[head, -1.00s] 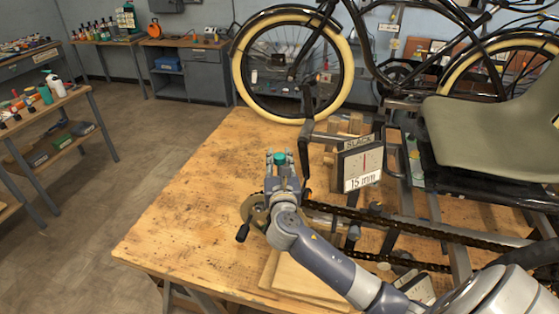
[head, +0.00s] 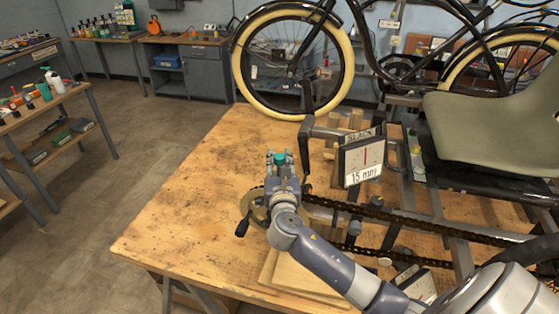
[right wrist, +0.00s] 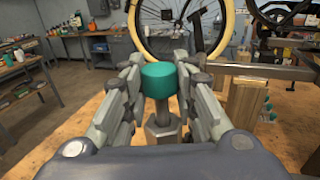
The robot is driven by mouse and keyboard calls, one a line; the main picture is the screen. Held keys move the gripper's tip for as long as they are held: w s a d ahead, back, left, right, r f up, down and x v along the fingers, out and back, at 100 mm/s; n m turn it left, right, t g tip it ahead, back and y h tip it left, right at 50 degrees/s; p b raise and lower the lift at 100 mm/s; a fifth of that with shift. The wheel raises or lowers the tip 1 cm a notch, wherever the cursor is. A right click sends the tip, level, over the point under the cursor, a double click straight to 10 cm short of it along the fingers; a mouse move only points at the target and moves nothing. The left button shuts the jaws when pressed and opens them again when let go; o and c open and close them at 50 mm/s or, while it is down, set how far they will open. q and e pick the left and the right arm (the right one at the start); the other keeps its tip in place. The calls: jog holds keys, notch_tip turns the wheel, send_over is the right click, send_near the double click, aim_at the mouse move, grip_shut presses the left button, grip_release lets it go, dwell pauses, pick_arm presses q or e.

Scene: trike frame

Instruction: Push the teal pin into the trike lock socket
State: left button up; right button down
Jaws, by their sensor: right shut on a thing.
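My right gripper (head: 279,160) is over the bench's left part, left of the slack gauge and above the crank. It is shut on the teal pin (head: 279,158), whose round teal head shows between the fingers. In the right wrist view the teal pin (right wrist: 168,80) stands upright between both fingers (right wrist: 164,85), with a grey shaft and a hex-shaped grey piece (right wrist: 162,128) below the head. I cannot tell whether that piece belongs to the pin or to the lock socket. The socket is not clearly visible. My left gripper is not in view.
The slack gauge (head: 361,160) reads 15 mm. A chain (head: 400,217) and frame bars run right of the gripper. The crank (head: 246,221) sits just below it. A green seat (head: 490,135) is at right. The bench's left part (head: 190,195) is bare.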

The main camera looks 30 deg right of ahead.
jog(key=shift+f+b, duration=0.75)
jog(key=shift+f, duration=0.45)
jog(key=c, duration=1.2)
grip_release()
jog(key=shift+s+a, duration=0.1)
jog(key=v, duration=1.1)
jog(key=shift+s+a, duration=0.2)
jog(key=shift+s, duration=0.2)
